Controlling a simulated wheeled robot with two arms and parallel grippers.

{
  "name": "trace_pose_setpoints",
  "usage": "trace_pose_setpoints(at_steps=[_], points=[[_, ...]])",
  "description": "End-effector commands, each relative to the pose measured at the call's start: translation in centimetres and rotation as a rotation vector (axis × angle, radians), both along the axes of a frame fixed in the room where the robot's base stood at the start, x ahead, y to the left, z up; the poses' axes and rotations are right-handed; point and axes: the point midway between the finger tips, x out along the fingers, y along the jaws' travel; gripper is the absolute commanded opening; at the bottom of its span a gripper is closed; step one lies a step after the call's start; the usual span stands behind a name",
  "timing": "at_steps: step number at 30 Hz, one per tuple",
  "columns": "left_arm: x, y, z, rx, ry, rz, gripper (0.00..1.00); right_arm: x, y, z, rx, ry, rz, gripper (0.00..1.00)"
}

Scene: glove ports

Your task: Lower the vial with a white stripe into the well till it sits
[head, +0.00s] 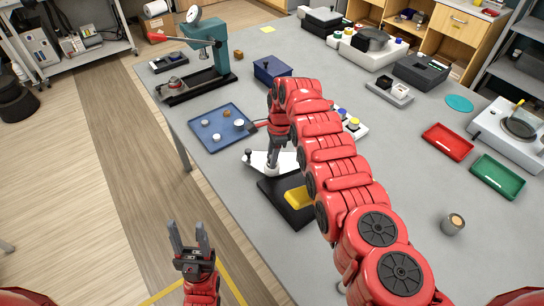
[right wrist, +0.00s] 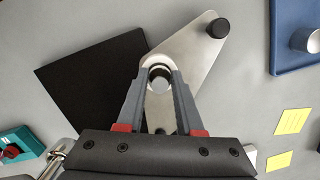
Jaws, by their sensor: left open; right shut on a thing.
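My right gripper (right wrist: 160,88) is shut on a small round grey-topped thing (right wrist: 160,80), taken to be the vial; no white stripe shows. It is over a pale metal plate (right wrist: 196,62) with a black knob (right wrist: 217,28). A light ring (right wrist: 160,60) shows around the held thing, perhaps the well's rim; I cannot tell how deep the vial is. In the head view the plate (head: 262,162) lies under my right gripper (head: 273,160), and my arm hides much of it. My left gripper (head: 189,236) is open and empty, off the table's near left edge.
A black base (right wrist: 85,80) lies beside and under the plate. A blue tray (head: 212,140) with small round pieces is to the left. A teal press (head: 207,55) stands behind. A grey cup (head: 453,224) and red tray (head: 447,142) are at right.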

Motion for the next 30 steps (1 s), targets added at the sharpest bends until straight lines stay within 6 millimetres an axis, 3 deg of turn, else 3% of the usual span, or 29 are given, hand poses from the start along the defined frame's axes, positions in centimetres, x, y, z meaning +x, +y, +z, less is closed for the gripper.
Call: trace_pose_setpoints(at_steps=[6,7,11,23,30], points=[[0.0,0.0,-0.4,0.000,0.000,0.000,0.50,0.0,0.0,-0.4,0.000,0.000,0.000,0.00],[0.0,0.0,-0.2,0.000,0.000,0.000,0.50,0.0,0.0,-0.3,0.000,0.000,0.000,0.41],[0.0,0.0,-0.2,0.000,0.000,0.000,0.50,0.0,0.0,-0.2,0.000,0.000,0.000,0.64],[0.0,0.0,0.1,0.000,0.000,0.000,0.50,0.1,0.0,0.3,0.000,-0.002,-0.001,0.65],[0.0,0.0,0.2,0.000,0.000,0.000,0.50,0.3,-0.5,3.0,0.001,-0.006,-0.002,0.65]])
